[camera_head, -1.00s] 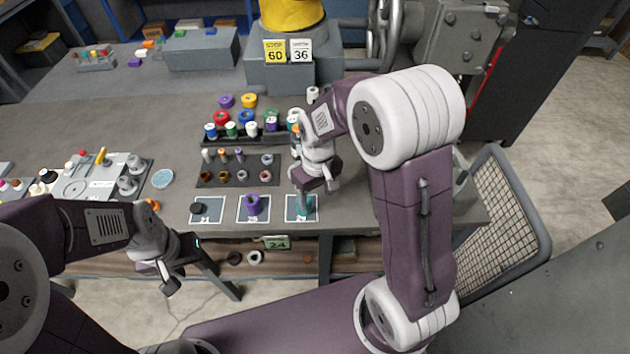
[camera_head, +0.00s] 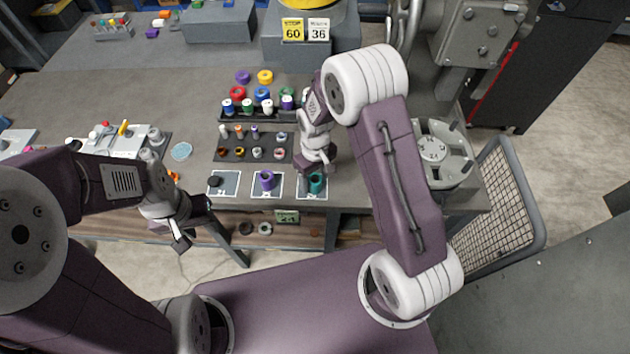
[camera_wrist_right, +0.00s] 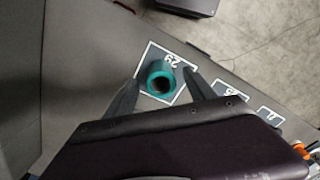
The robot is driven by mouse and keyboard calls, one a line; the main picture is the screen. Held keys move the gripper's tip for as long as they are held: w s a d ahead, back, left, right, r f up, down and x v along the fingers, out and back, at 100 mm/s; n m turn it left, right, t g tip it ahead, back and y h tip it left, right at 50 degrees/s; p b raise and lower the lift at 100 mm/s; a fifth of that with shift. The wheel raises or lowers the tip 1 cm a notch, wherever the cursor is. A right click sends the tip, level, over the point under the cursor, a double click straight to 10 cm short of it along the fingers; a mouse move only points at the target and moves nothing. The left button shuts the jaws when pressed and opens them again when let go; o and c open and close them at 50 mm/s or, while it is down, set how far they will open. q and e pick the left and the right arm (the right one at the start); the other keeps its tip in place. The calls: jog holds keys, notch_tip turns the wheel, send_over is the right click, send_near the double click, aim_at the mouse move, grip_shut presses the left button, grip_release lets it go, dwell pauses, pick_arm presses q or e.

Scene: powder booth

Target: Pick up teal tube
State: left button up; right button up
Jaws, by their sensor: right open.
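The teal tube (camera_head: 317,183) stands upright on the rightmost of three marked squares at the table's front edge. In the right wrist view the teal tube (camera_wrist_right: 157,80) shows its dark bore, on a grey square marked 29. My right gripper (camera_head: 316,166) is open just above and behind the tube in the head view. In the wrist view its two fingers lie on either side of the tube, with no clear contact. My left gripper (camera_head: 192,226) looks open and empty, in front of the table edge, left of the squares.
A purple tube (camera_head: 267,181) stands on the middle square and a dark piece (camera_head: 214,181) on the left one. Behind them are a dark tray (camera_head: 228,154) of small parts and a rack of coloured spools (camera_head: 247,106). A grey fixture (camera_head: 440,150) stands right of my right arm.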

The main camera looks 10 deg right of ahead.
jog(key=shift+f, duration=0.95)
grip_shut()
